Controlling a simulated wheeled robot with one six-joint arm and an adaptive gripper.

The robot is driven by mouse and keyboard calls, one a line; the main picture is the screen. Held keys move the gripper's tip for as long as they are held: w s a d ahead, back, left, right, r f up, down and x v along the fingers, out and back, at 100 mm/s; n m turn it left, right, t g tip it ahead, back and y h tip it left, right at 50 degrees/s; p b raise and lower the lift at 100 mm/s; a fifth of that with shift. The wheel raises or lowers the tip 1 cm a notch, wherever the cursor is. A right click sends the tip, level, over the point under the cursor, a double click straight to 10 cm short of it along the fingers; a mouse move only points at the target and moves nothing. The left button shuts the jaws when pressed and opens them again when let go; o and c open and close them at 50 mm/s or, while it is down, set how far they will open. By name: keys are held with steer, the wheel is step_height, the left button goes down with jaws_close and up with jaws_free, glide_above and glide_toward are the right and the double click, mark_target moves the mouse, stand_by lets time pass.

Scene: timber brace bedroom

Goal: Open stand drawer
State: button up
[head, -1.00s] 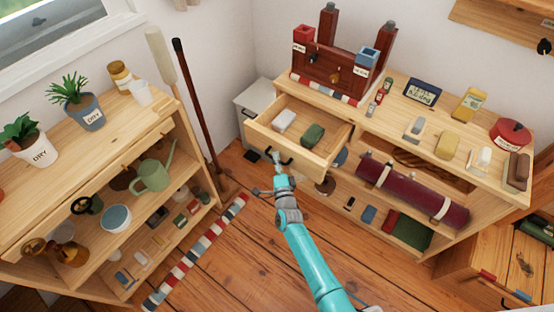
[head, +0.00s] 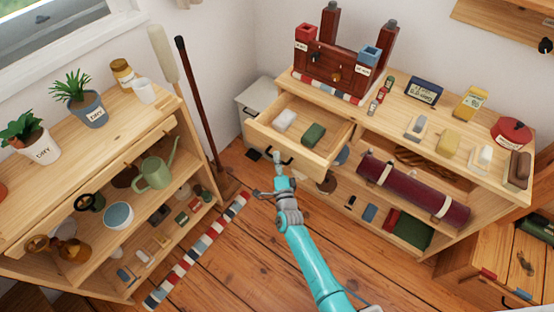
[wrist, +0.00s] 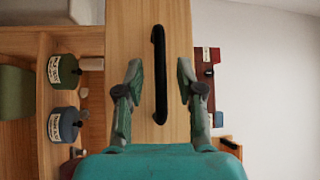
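The stand (head: 400,103) is a light wooden unit against the back wall at right in the head view. My gripper (head: 267,176) is in front of the drawer face. In the wrist view my gripper (wrist: 159,92) is open, with one finger either side of the handle and gaps on both sides.
A wooden shelf (head: 85,165) with plants stands at left. A broom (head: 197,110) leans by the wall. A striped strip (head: 195,250) lies on the floor beside the shelf. The floor (head: 240,270) between shelf and stand is mostly clear.

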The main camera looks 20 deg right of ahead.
steer(key=s+a+f, duration=0.1)
steer(key=s, duration=1)
steer(key=shift+a+f, duration=0.3)
steer(key=shift+a, duration=0.05)
steer(key=shift+s, duration=0.1)
steer(key=s+d+r+n+g+y, duration=0.1)
steer(key=s+r+n, duration=0.15)
steer(key=s, duration=0.55)
steer(key=s+r+n, duration=0.1)
steer(key=s+n, duration=0.3)
steer(key=s, duration=0.5)
steer(key=s+d+r+n+g+y, duration=0.1)
steer(key=s+n, duration=0.2)
steer(key=s, duration=0.5)
steer(key=s+r+n+g, duration=0.2)
steer(key=s+r+n, duration=0.6)
steer(key=s+r, duration=0.7)
steer(key=shift+s+a+r+n+y, duration=0.3)
steer(key=shift+s+r+n, duration=0.1)
steer(key=shift+s, duration=0.3)
